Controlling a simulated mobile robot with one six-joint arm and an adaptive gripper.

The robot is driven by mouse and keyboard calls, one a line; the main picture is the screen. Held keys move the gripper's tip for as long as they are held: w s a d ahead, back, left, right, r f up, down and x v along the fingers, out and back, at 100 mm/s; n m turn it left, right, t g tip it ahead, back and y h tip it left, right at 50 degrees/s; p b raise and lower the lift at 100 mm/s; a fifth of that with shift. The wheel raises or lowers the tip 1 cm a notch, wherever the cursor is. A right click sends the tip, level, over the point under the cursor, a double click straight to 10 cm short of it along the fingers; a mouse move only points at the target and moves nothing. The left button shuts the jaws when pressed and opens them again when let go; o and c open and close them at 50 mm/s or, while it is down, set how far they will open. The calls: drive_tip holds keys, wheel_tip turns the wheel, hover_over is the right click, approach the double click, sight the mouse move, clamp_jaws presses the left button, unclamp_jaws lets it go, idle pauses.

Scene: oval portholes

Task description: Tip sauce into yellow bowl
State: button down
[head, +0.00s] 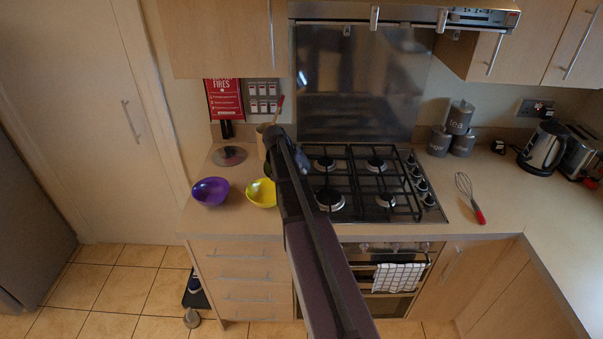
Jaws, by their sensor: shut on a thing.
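A yellow bowl (261,193) stands on the counter just left of the hob, its right edge close to or behind my arm. My gripper (299,164) is at the far end of my arm, over the left side of the hob and to the right of the yellow bowl. It is small, dark and mostly covered by my arm. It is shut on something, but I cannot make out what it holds. No sauce or sauce container can be clearly seen.
A purple bowl (210,191) stands left of the yellow bowl. Behind them are a glass lid (229,155) and a utensil pot (262,142). The gas hob (375,188) is right of my gripper.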

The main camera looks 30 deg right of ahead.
drive_tip(key=shift+w+a+r+g+h+b, duration=0.15)
drive_tip(key=shift+a+r+h+b, duration=0.15)
drive_tip(key=shift+r+h, duration=0.25)
drive_tip(key=shift+s+a+r+g+h+b, duration=0.1)
drive_tip(key=shift+a+r+h+b, duration=0.2)
drive_tip(key=shift+h, duration=0.5)
drive_tip(key=shift+w+a+r+g+h+b, duration=0.1)
drive_tip(key=shift+a+r+g+h+b, duration=0.15)
drive_tip(key=shift+r+h, duration=0.3)
drive_tip(key=shift+w+a+r+h+b, duration=0.15)
drive_tip(key=shift+a+r+h+b, duration=0.1)
drive_tip(key=shift+a+h+b, duration=0.5)
drive_tip(key=shift+w+a+r+h+b, duration=0.1)
drive_tip(key=shift+a+r+h+b, duration=0.1)
drive_tip(key=shift+a+h+b, duration=0.55)
drive_tip(key=shift+w+a+r+g+h+b, duration=0.15)
drive_tip(key=shift+a+h+b, duration=0.6)
drive_tip(key=shift+b, duration=0.4)
drive_tip(key=shift+w+a+r+g+h+b, duration=0.15)
drive_tip(key=shift+a+h+b, duration=0.35)
drive_tip(key=shift+h+b, duration=0.5)
drive_tip(key=shift+w+a+r+g+h+b, duration=0.1)
drive_tip(key=shift+w+a+g+h+b, duration=0.1)
drive_tip(key=shift+a+h+b, duration=0.8)
drive_tip(key=shift+d+b, duration=0.15)
drive_tip(key=shift+b, duration=0.35)
idle(0.4)
drive_tip(key=shift+m, duration=1)
